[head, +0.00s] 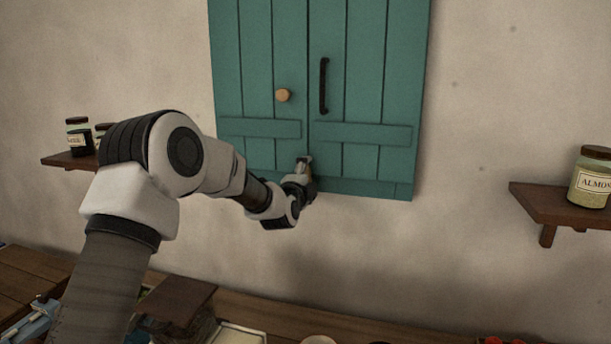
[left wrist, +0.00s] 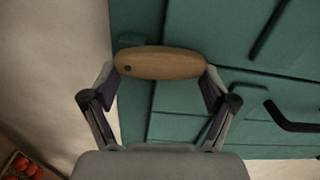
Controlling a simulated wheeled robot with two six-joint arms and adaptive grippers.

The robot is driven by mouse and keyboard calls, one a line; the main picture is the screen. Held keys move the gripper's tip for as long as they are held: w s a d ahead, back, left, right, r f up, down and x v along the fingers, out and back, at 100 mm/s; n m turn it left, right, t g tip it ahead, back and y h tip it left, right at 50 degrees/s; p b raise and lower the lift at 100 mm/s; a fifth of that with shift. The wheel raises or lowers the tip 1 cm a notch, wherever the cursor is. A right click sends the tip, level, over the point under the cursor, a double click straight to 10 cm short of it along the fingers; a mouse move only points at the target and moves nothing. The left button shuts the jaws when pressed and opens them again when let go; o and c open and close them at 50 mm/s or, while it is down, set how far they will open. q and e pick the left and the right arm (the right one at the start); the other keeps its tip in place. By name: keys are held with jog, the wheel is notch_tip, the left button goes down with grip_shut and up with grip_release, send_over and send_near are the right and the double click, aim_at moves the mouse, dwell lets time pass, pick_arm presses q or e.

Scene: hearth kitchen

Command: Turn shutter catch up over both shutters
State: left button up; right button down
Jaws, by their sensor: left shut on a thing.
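Two teal plank shutters (head: 260,60) hang closed side by side on the wall. My left gripper (head: 304,162) is at the low end of the seam between them. In the left wrist view the gripper (left wrist: 160,75) is shut on the wooden shutter catch (left wrist: 160,62), an oval bar with a small dark screw near its left end. One finger is at each end of the bar. The bar lies across the picture in front of the teal boards (left wrist: 180,100). In the head view my gripper hides most of the catch. My right gripper is not in view.
A round wooden knob (head: 283,95) is on the left shutter and a black handle (head: 323,86) on the right one. Small shelves with jars, such as the right shelf (head: 560,205), stand either side. A cluttered counter (head: 290,318) runs below.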

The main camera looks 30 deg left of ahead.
pick_arm(q)
jog(key=shift+w+r+m, duration=0.1)
jog(key=shift+r+m, duration=0.3)
jog(key=shift+m, duration=0.1)
jog(key=o, duration=1.5)
jog(key=shift+w, duration=0.1)
jog(key=shift+w+a+f, duration=0.2)
jog(key=shift+f, duration=0.15)
jog(key=v, duration=1.2)
jog(key=shift+w, duration=0.1)
jog(key=shift+f, duration=0.1)
